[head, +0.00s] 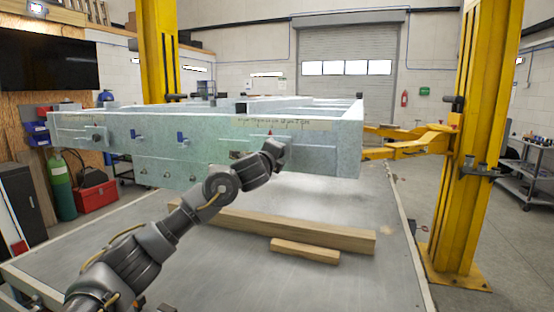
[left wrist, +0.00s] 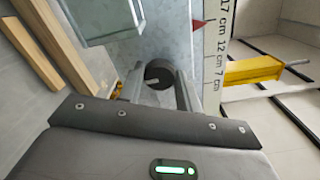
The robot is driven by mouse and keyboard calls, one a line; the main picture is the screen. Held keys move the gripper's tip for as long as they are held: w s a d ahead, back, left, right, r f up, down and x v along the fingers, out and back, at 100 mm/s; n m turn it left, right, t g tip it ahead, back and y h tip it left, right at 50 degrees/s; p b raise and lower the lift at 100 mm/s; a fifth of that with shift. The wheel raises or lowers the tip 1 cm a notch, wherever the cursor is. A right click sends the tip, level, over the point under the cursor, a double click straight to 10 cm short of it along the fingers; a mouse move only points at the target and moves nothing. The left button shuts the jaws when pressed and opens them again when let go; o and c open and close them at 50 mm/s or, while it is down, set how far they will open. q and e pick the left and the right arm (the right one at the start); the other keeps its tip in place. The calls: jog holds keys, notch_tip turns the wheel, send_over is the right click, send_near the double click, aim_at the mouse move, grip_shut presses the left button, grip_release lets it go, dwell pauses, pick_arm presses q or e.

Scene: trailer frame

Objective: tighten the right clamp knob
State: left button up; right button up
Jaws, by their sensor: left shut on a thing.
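The trailer frame (head: 200,140) is a pale green metal box frame across the middle of the head view. My left gripper (head: 281,150) is at the right part of its front face, where it hides the right clamp knob in the head view. In the left wrist view a dark round knob (left wrist: 159,71) sits between the two fingers of my left gripper (left wrist: 158,84), which are shut on it. A red pointer (left wrist: 199,25) lies beside a printed centimetre scale (left wrist: 222,45) near the knob. My right gripper is not in view.
Two blue levers (head: 181,138) (head: 134,135) stick out of the frame's front face. Wooden beams (head: 320,232) lie on the grey platform below. A yellow lift post (head: 470,150) with its arm (head: 400,150) stands at the right. The platform's front right is clear.

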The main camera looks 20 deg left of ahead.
pick_arm(q)
jog(key=shift+m, duration=0.4)
jog(key=o, duration=1)
jog(key=shift+s, duration=0.1)
jog(key=s+b, duration=0.2)
jog(key=s, duration=0.8)
jog(key=shift+s+a, duration=0.3)
jog(key=shift+a, duration=0.05)
